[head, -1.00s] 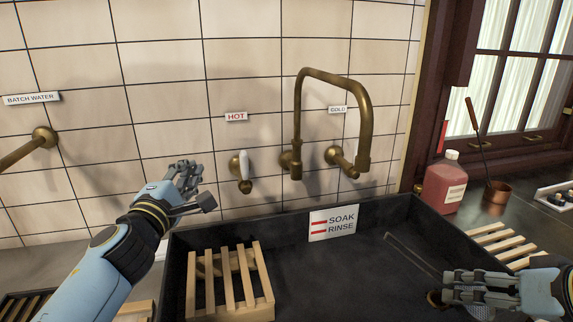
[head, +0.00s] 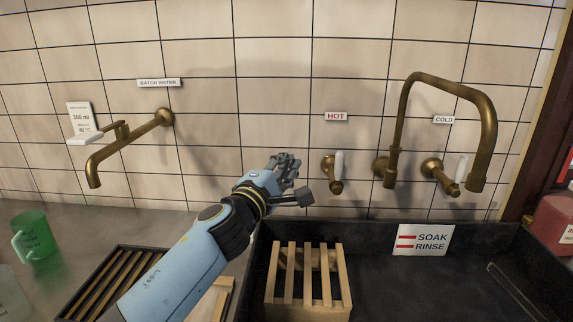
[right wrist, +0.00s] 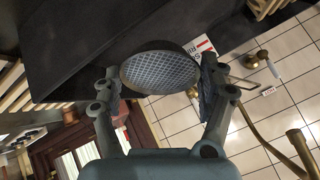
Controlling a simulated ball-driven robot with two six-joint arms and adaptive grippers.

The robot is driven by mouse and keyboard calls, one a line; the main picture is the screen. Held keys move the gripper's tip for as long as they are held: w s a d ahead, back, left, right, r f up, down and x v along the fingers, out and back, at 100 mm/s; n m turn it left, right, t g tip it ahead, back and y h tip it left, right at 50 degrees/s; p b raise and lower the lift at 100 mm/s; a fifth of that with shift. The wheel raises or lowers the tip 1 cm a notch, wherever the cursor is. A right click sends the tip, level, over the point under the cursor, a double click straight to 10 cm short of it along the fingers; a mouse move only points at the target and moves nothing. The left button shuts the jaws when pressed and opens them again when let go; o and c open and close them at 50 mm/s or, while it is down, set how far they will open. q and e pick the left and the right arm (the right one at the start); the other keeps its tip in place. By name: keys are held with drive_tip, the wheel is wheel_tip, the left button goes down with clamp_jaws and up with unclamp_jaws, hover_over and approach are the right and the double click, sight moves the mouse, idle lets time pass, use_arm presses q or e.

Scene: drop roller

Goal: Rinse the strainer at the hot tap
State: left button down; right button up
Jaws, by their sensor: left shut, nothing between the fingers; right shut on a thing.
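The hot tap (head: 336,184) is brass with an upright white lever, below the HOT label (head: 336,116) on the tiled wall. My left gripper (head: 290,178) is shut and empty, just left of the hot tap and apart from it. The strainer (right wrist: 160,70), a round mesh with a dark rim, shows only in the right wrist view. My right gripper (right wrist: 158,86) is shut on it, one finger at each side. The brass swan-neck spout (head: 490,120) stands right of the hot tap, over the dark sink (head: 375,285). I see no water at its mouth.
The cold tap (head: 440,175) is beside the spout. A slatted wooden rack (head: 308,280) stands in the sink's left part, near a SOAK/RINSE sign (head: 423,240). The batch water tap (head: 125,140) and a green jug (head: 35,235) are at left.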

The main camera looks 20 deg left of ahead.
drive_tip(key=shift+r, duration=0.1)
drive_tip(key=s+d+r+p, duration=0.2)
drive_tip(key=d+r+p, duration=0.1)
drive_tip(key=p, duration=0.3)
drive_tip(key=shift+s+d+r, duration=0.4)
drive_tip(key=shift+d, duration=0.2)
idle(1.0)
